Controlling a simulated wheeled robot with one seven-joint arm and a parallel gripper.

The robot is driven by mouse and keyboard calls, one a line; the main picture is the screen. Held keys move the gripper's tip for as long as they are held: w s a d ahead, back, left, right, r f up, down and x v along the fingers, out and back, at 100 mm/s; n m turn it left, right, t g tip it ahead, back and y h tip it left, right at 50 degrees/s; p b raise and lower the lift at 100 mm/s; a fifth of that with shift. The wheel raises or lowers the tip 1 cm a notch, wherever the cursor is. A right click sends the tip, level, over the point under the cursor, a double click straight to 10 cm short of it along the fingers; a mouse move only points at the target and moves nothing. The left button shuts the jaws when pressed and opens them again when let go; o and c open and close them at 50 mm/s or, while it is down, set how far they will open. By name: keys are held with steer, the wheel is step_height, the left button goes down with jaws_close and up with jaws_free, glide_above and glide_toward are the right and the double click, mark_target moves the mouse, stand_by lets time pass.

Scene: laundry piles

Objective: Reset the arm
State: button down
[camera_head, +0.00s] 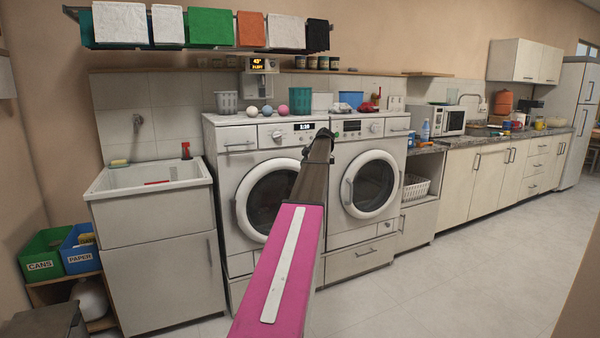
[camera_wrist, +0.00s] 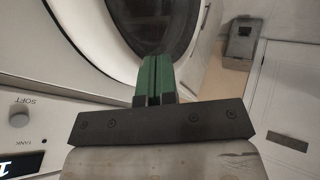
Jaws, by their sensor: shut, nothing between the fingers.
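My arm reaches forward from the bottom of the head view, its pink link in front of the two washing machines. My gripper (camera_head: 318,136) is at the far end of the arm, in front of the gap between the left machine (camera_head: 230,139) and the right machine (camera_head: 346,158). In the wrist view, my gripper (camera_wrist: 154,75) shows green fingers pressed together, with nothing between them. Beyond the fingers is a round dark machine door (camera_wrist: 155,25). The wrist view also shows a control panel with a knob and a lit display.
A sink cabinet (camera_head: 160,250) stands at left, beside green (camera_head: 42,252) and blue (camera_head: 80,248) bins. Small items sit on the machines. A shelf with folded cloths (camera_head: 210,26) hangs above. A counter with a microwave (camera_head: 442,120) runs right. The floor (camera_head: 440,280) at right is clear.

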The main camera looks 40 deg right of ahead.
steer(key=w+a+f+m+g, duration=0.1)
steer(key=w+a+f+m, duration=0.1)
steer(key=a+f, duration=0.9)
steer(key=w+a+f+m+g, duration=0.2)
steer(key=w+a+f, duration=0.15)
steer(key=a, duration=1.45)
steer(key=w+a+f+m+g, duration=0.1)
steer(key=a+f+m, duration=0.1)
steer(key=a+f, duration=0.95)
steer(key=s+a+f+m+g, duration=0.1)
steer(key=s+a, duration=0.5)
steer(key=a, duration=0.6)
steer(key=s+a+f+m+g+h, duration=0.1)
steer(key=s+a+f, duration=0.5)
steer(key=a, duration=0.7)
steer(key=s+a+f+m+g, duration=0.1)
steer(key=s+a+f+m, duration=0.2)
steer(key=s+a, duration=0.4)
steer(key=a+f, duration=0.1)
steer(key=a, duration=0.5)
steer(key=shift+s+a+f+m+h, duration=0.2)
steer(key=shift+m+h, duration=0.1)
steer(key=shift+h, duration=0.1)
steer(key=shift+d, duration=0.15)
